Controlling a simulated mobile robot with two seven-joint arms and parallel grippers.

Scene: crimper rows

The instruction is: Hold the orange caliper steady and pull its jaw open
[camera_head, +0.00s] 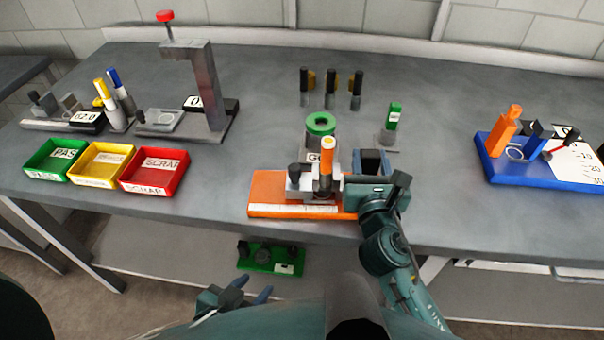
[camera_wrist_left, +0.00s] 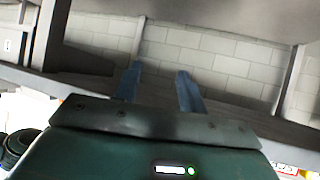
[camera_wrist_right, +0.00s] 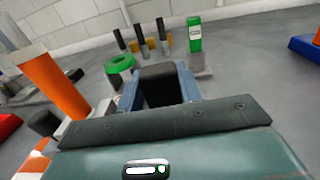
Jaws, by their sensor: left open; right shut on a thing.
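The orange caliper (camera_head: 268,188) stands near the table's front edge, with an orange base, a grey body and an upright orange post (camera_head: 326,178) with a white section. The orange post also shows in the right wrist view (camera_wrist_right: 55,85). My right gripper (camera_head: 372,160) is at the caliper's right end, shut on a dark block (camera_wrist_right: 160,85) between its fingers. I cannot tell how that block joins the caliper. My left gripper (camera_head: 252,290) is open and empty, low in front of the table; its spread fingers show in the left wrist view (camera_wrist_left: 158,80).
A green ring piece (camera_head: 320,124) stands just behind the caliper. Green (camera_head: 36,171), yellow (camera_head: 84,176) and red (camera_head: 133,184) trays sit at the left. A blue-based fixture (camera_head: 500,174) is at the right. A green-based fixture (camera_head: 256,266) lies on the lower shelf.

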